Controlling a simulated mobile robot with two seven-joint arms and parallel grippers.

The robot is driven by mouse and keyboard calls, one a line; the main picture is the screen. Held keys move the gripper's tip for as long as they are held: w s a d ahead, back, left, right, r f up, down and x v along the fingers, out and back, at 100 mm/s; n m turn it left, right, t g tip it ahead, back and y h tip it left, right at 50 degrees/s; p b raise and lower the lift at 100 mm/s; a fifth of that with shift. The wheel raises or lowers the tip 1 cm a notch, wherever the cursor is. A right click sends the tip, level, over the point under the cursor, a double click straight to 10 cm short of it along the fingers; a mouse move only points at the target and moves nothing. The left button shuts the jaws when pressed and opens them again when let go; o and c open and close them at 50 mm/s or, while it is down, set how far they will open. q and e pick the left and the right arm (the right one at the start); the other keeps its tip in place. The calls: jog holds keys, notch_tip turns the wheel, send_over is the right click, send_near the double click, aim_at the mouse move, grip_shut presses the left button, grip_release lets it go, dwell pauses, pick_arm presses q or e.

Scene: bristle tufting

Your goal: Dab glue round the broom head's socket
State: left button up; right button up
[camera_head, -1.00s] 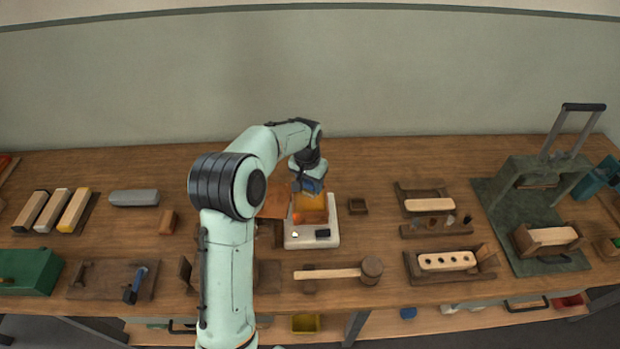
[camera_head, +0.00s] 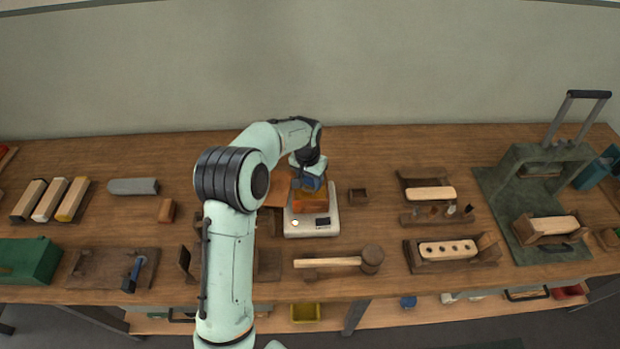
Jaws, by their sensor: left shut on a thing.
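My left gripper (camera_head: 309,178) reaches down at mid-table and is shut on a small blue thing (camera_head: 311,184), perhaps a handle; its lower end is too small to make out. Just below it is an orange-amber thing (camera_head: 311,204), perhaps a glue pot, on a white device with a dark display (camera_head: 290,229). I cannot tell whether the held thing touches the orange one. A pale wooden block with a row of holes (camera_head: 447,248) lies in a dark wooden holder at the right. I cannot tell which piece is the broom head, and no socket shows clearly. My right gripper is not in view.
A wooden mallet (camera_head: 370,260) lies in front of the white device. A green press (camera_head: 540,165) stands at the far right. A green box (camera_head: 28,262) and pale wooden bars (camera_head: 48,200) are at the left.

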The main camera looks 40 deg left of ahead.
pick_arm(q)
jog(key=shift+f, duration=0.6)
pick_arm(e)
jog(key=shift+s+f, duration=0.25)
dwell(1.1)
pick_arm(q)
jog(key=shift+r, duration=0.15)
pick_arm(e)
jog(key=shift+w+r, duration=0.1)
pick_arm(q)
jog(key=shift+r+p, duration=0.8)
jog(key=shift+r, duration=2.65)
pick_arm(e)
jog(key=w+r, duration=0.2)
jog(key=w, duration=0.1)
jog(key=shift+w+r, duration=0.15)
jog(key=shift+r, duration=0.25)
pick_arm(q)
jog(key=s+d+f+m, duration=0.1)
jog(key=s+d+f, duration=0.1)
jog(key=d, duration=0.8)
jog(key=s+d+f+m, duration=0.1)
jog(key=s+d+f, duration=0.1)
jog(key=d, duration=0.8)
jog(key=shift+s+f, duration=0.15)
jog(key=shift+s, duration=0.15)
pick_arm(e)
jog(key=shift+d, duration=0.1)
